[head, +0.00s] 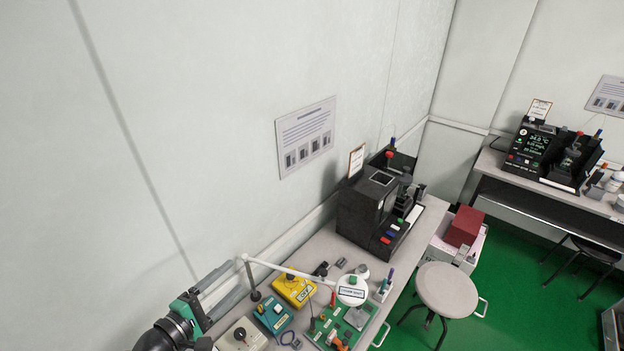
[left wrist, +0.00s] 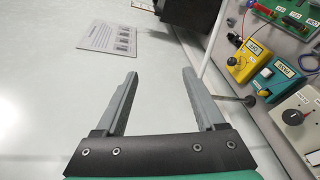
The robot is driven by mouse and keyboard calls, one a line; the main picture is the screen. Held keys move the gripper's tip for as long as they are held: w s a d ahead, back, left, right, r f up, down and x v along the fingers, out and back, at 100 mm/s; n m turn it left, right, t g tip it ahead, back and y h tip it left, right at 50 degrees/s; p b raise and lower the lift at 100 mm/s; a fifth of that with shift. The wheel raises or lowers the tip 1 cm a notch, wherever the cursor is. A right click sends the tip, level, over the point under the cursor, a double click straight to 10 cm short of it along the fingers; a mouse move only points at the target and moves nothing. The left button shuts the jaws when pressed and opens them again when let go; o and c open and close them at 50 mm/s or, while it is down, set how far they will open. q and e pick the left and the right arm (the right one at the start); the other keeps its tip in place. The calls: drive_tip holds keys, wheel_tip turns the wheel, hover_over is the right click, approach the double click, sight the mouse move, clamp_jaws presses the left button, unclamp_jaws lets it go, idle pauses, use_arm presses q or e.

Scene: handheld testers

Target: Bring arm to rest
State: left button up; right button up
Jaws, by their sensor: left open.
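My left gripper (head: 236,280) comes in at the bottom left of the head view, beside the wall and near the left end of the workbench (head: 335,243). In the left wrist view its two grey fingers (left wrist: 160,75) stand wide apart with nothing between them. The pale wall shows behind the gap. A yellow tester (head: 295,290) and a blue tester (head: 273,315) lie on the bench to the right of the gripper. The yellow tester (left wrist: 248,60) and the blue tester (left wrist: 277,78) also show in the wrist view, clear of the fingers. My right gripper is not in view.
A white lamp arm (head: 290,268) crosses above the bench close to the gripper. A grey tester (head: 241,336), a green circuit board (head: 342,328) and a black machine (head: 378,210) occupy the bench. A stool (head: 447,289) stands on the green floor.

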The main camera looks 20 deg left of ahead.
use_arm(q)
drive_tip(key=w+d+r+m+t+h, duration=0.2)
drive_tip(key=w+d+r+m, duration=0.1)
drive_tip(key=d+r, duration=0.55)
drive_tip(key=w+d+r+m+t+h, duration=0.1)
drive_tip(key=w+d+r+m+h, duration=0.25)
drive_tip(key=r, duration=0.85)
drive_tip(key=s+d+r+m+t, duration=0.1)
drive_tip(key=s+d+r+m, duration=0.15)
drive_tip(key=r, duration=0.45)
drive_tip(key=s+d+r+m+t, duration=0.2)
drive_tip(key=d+r+m, duration=0.1)
drive_tip(key=r, duration=0.3)
drive_tip(key=s+a+r+m+t+y, duration=0.3)
drive_tip(key=s+r+m+t+y, duration=0.25)
drive_tip(key=s+r+m, duration=0.65)
wheel_tip(320, 180, up, 21)
drive_tip(key=w+n+p, duration=0.2)
drive_tip(key=p, duration=1.7)
drive_tip(key=shift+d+r+h+p, duration=0.15)
drive_tip(key=shift+d+h+p, duration=0.1)
drive_tip(key=shift+h+p, duration=0.15)
drive_tip(key=shift+w, duration=0.1)
